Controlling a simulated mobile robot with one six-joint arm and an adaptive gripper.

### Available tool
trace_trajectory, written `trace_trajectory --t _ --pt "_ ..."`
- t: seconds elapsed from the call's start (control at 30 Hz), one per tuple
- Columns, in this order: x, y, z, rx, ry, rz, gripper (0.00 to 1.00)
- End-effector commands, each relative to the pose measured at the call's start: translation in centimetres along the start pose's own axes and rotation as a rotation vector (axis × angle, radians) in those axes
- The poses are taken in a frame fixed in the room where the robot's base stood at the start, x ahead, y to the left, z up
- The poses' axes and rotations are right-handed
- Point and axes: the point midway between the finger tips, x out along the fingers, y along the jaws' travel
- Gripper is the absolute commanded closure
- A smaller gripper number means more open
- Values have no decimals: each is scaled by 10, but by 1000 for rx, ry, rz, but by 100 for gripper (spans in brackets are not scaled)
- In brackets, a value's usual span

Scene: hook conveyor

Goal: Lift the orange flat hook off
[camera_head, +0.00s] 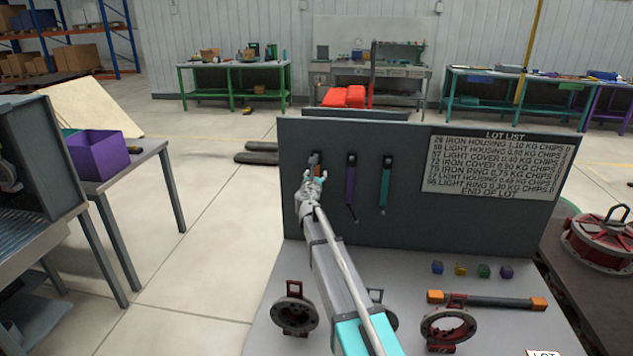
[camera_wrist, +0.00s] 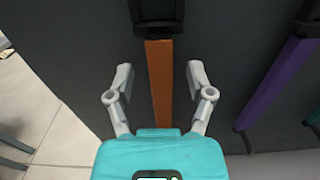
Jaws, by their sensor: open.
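The orange flat hook (camera_wrist: 159,80) hangs on the dark upright panel (camera_head: 440,230). In the wrist view its orange shank runs down between the two open fingers of my gripper (camera_wrist: 157,80), with a gap on each side. Its black top end (camera_wrist: 157,14) is at the upper edge of that view. In the head view my gripper (camera_head: 313,180) covers most of the hook, and only a bit of orange (camera_head: 316,158) shows above the fingers. My gripper holds nothing.
A purple hook (camera_head: 350,185) and a teal hook (camera_head: 385,186) hang to the right on the same panel. Below, the grey table holds small coloured cubes (camera_head: 460,269), an orange-ended bar (camera_head: 488,300) and dark round flanged parts (camera_head: 448,329). A lot list (camera_head: 497,165) is on the panel.

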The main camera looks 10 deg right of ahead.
Motion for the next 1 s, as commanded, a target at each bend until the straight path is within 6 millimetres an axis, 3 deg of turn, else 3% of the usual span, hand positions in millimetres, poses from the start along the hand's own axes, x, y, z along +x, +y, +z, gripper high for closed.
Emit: trace_trajectory --t 0.4,0.77,1.0 --pt "0 -1 0 0 0 -1 33" --pt "0 -2 0 0 0 -2 100" --pt "0 -2 0 0 0 -2 100"
